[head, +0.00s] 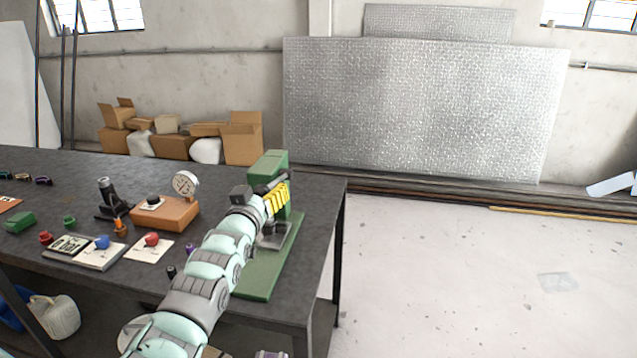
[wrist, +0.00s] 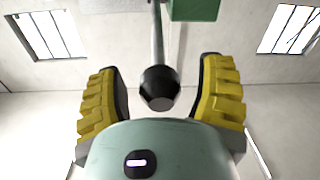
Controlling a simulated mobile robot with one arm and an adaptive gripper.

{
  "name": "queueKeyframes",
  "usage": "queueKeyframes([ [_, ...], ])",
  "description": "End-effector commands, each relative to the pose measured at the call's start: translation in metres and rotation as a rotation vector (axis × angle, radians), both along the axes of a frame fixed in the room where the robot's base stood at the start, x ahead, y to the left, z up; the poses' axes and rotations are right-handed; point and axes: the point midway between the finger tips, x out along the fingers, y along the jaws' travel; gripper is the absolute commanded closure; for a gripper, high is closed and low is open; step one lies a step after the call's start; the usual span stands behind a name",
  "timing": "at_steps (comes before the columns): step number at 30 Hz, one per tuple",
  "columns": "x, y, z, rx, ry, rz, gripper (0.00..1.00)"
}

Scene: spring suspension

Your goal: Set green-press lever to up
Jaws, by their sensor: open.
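The green press (head: 268,165) stands at the right end of the dark workbench, on a green base plate (head: 262,278). Part of its green body (wrist: 195,9) shows at the top of the wrist view. The press lever is a grey rod (wrist: 157,40) ending in a black knob (wrist: 158,90). In the wrist view the knob lies between the fingers in the picture, with clear gaps on both sides. My gripper (head: 278,197), with yellow finger pads, is open in front of the press. It hides much of the press column, and I cannot make out the lever's angle in the head view.
The workbench (head: 335,195) also carries an orange box (head: 165,213) with a dial gauge (head: 186,184), a black stand (head: 108,205), a card with a red knob (head: 152,240) and a panel with a blue knob (head: 101,243). Open floor (head: 450,270) lies to the right.

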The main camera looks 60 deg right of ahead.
Motion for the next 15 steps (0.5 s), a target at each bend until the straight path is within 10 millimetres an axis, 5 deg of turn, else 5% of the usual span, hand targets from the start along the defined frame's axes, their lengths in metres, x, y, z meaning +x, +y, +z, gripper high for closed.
queueKeyframes([
  [6, -0.0020, -0.0012, 0.0002, 0.000, 0.001, -0.004, 0.30],
  [15, -0.0014, -0.0008, 0.0002, -0.001, 0.001, -0.003, 0.61],
])
